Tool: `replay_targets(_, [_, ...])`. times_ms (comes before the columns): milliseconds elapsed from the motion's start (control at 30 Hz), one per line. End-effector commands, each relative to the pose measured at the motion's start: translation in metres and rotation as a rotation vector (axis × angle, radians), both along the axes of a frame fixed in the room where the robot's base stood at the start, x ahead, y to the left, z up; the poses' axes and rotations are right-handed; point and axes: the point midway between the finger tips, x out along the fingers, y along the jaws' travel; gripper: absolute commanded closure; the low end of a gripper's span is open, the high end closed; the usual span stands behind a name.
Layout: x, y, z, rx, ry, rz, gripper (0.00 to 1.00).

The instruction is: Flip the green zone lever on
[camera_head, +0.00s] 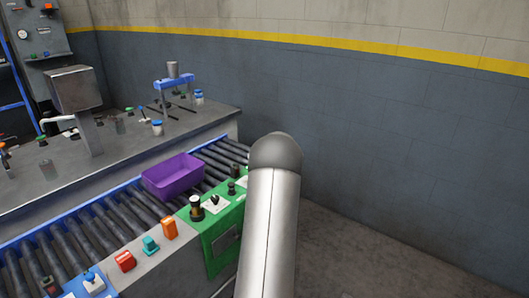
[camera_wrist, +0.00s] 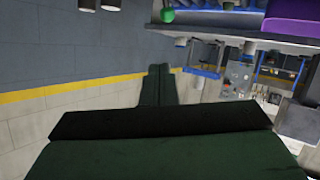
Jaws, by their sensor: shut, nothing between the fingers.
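The green zone panel (camera_head: 222,228) is a green box at the near edge of the conveyor. On its top are a small dark switch or lever on a white plate (camera_head: 215,201) and black knobs, one at the left (camera_head: 196,208) and one further back (camera_head: 231,187). I cannot tell which way the lever is set. My arm covers the panel's right side. A round green knob (camera_wrist: 167,15) shows at the top of the wrist view; I cannot tell if it is the lever's. My gripper (camera_wrist: 159,68) is shut and empty, apart from that knob. The head view does not show it.
A purple bin (camera_head: 173,176) sits on the roller conveyor (camera_head: 112,222). Left of the green panel are an orange switch (camera_head: 169,228), a teal knob (camera_head: 151,244) and a red switch (camera_head: 125,261). A grey wall (camera_head: 400,130) stands behind; floor at right is clear.

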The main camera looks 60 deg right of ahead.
Motion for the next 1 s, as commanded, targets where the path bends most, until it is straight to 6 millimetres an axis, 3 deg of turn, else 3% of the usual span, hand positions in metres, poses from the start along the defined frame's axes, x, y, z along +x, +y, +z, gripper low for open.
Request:
replay_targets(300, [-0.027, 0.032, 0.028, 0.0, 0.0, 0.0, 1.0])
replay_targets(1000, [-0.03, 0.035, 0.032, 0.0, 0.0, 0.0, 1.0])
